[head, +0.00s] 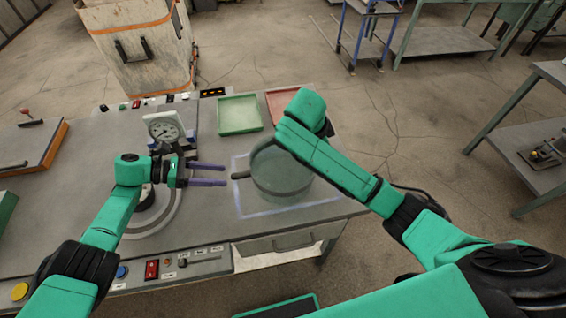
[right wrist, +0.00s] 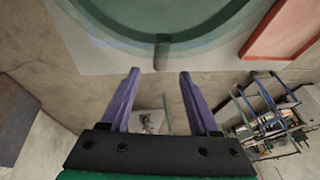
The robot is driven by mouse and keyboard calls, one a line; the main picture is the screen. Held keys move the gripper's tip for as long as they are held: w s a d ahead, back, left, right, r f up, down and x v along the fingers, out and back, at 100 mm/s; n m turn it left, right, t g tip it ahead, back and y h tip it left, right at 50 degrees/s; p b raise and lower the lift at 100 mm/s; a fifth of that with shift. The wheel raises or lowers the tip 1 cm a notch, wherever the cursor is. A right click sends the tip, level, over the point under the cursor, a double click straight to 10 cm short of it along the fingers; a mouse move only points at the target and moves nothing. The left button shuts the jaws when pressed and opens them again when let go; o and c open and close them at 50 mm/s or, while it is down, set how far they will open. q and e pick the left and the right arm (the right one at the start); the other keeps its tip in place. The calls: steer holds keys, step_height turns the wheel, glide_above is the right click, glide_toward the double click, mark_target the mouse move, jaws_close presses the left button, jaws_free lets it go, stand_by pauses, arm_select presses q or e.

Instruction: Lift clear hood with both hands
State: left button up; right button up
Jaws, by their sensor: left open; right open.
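The clear hood (head: 285,182) is a see-through, round, dark-tinted cover resting on a pale-outlined square on the bench. A dark handle (head: 241,175) sticks out from its left side. My left gripper (head: 226,175) is open and empty, its purple fingers pointing right just short of that handle. In the right wrist view, the hood's edge (right wrist: 175,38) fills the top and another dark handle (right wrist: 162,52) hangs from it. My right gripper (right wrist: 160,72) is open, its fingertips just short of that handle, one to each side. The right arm hides my right gripper in the head view.
A green tray (head: 239,115) and a red tray (head: 282,103) lie behind the hood. A dial gauge (head: 165,127) stands on the bench (head: 225,228) beside my left gripper. A worn bin (head: 150,70) stands beyond. The floor right of the bench is open.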

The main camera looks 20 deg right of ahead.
mark_target(237, 176)
arm_select(q)
steer(key=x, duration=0.6)
steer(key=shift+w+d+f, duration=0.15)
steer(key=shift+d, duration=0.05)
arm_select(e)
steer(key=x, duration=0.6)
steer(key=shift+w+d+f, duration=0.1)
steer(key=shift+d+f, duration=0.15)
steer(key=shift+f, duration=0.05)
arm_select(q)
steer(key=shift+a, duration=0.1)
arm_select(e)
steer(key=shift+a+r, duration=0.1)
arm_select(q)
jaws_close()
arm_select(e)
jaws_close()
